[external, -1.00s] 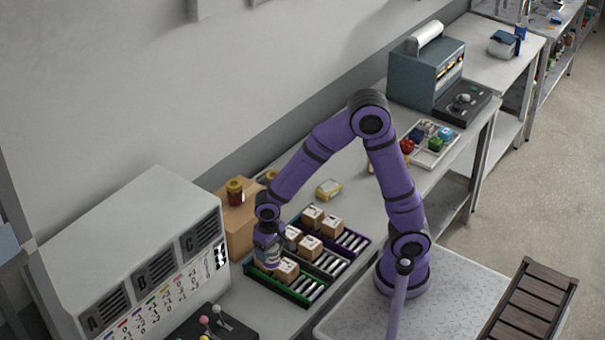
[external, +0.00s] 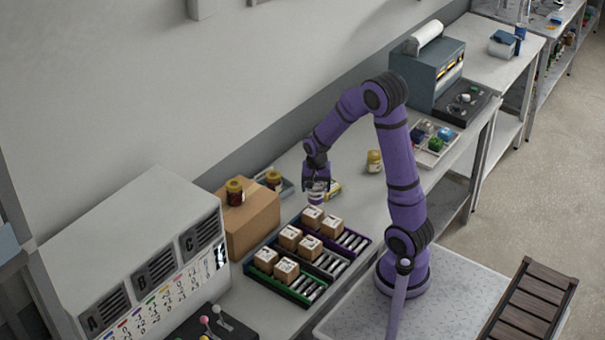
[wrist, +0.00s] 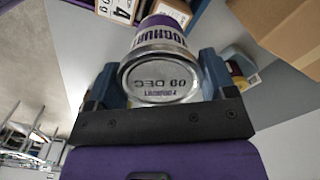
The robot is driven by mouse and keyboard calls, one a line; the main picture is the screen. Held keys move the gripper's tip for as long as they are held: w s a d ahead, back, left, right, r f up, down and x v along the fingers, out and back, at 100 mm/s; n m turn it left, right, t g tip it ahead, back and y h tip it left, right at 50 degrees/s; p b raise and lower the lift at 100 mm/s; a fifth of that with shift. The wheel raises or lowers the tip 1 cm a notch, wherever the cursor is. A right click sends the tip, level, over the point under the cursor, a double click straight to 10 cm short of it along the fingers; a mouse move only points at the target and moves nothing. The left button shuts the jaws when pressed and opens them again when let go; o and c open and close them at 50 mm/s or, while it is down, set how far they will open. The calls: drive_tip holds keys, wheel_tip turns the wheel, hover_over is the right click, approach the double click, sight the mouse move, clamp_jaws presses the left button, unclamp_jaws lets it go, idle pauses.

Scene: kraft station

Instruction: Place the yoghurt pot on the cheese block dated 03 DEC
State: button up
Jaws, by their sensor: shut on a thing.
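My gripper (external: 317,180) is shut on the yoghurt pot (wrist: 160,50), a white and purple pot seen end-on in the wrist view. Its silver end carries an upside-down date that looks like 09 DEC. In the external view the pot (external: 316,196) hangs below the fingers, above the bench beyond the crate rack. A yellow block (external: 334,189), likely cheese, lies on the bench just right of the pot, partly hidden by my gripper. Its date is too small to read. I cannot tell whether pot and block touch.
A dark rack (external: 352,262) with several small cartons stands in front of the pot. A cardboard box (external: 250,228) with a dark jar (external: 235,191) stands left. A yellow jar (external: 374,161) stands right. Another jar (external: 273,179) stands in a blue-grey tray behind the box.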

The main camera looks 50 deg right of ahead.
drive_tip(key=s+d+m, duration=0.2)
drive_tip(key=s+d, duration=0.1)
drive_tip(key=d, duration=0.4)
drive_tip(key=s+d+m, duration=0.3)
drive_tip(key=d, duration=0.3)
wheel_tip(320, 180, down, 6)
drive_tip(key=r, duration=0.1)
drive_tip(key=shift+w+d+f, duration=0.9)
drive_tip(key=shift+w+d, duration=0.4)
drive_tip(key=shift+w, duration=1.1)
drive_tip(key=shift+w+d+f, duration=0.95)
drive_tip(key=shift+w+d, duration=0.3)
drive_tip(key=shift+w, duration=1.2)
drive_tip(key=shift+w+d+f, duration=0.9)
drive_tip(key=shift+w+d, duration=0.4)
drive_tip(key=shift+w, duration=1.1)
drive_tip(key=shift+f, duration=0.1)
drive_tip(key=o, duration=1)
drive_tip(key=shift+c, duration=0.2)
